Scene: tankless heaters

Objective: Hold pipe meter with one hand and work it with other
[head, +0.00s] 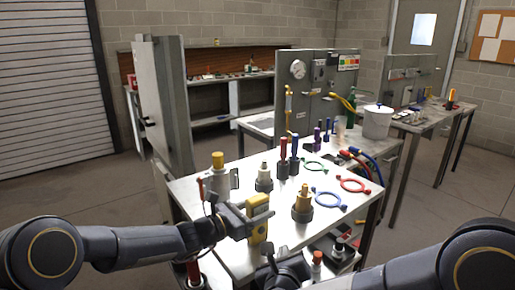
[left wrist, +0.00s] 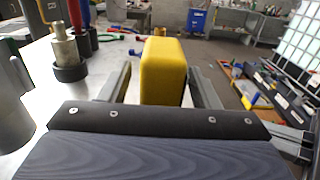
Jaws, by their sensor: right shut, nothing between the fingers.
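The pipe meter is the yellow block-shaped device (head: 257,228) at the near edge of the metal table. It stands upright and also fills the middle of the left wrist view (left wrist: 163,72). My left gripper (head: 250,214) reaches in from the left and has its fingers on either side of the meter, closed in on it. In the left wrist view the two fingers (left wrist: 163,90) flank the yellow body, and its lower part is hidden behind my gripper. My right gripper (head: 272,258) is low at the bottom centre, just below the meter, shut and empty.
A lower shelf holds small bottles.

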